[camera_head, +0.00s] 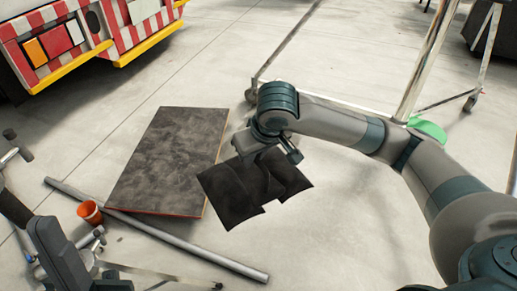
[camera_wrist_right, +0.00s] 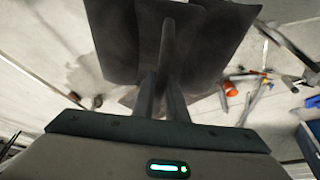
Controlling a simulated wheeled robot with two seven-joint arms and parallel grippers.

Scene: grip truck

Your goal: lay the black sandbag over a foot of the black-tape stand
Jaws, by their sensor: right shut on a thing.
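The black sandbag (camera_head: 228,193) hangs from my right gripper (camera_head: 270,160), with dark panels on both sides of the grip. My right gripper is shut on it, above the floor in the middle of the head view. In the right wrist view the sandbag (camera_wrist_right: 215,45) spreads beyond the fingers (camera_wrist_right: 163,85). A silver wheeled stand (camera_head: 425,60) rises at the upper right; its lower part is partly hidden by my right arm. I cannot make out black tape on it. A dark grey shape at the lower left appears to be my left gripper (camera_head: 105,283); its jaws are unclear.
A dark flat board (camera_head: 170,155) lies on the floor left of the sandbag. An orange cup (camera_head: 90,212) and a long grey pipe (camera_head: 190,242) lie near it. A green item (camera_head: 428,129) shows behind my right arm. A striped truck (camera_head: 80,35) stands upper left.

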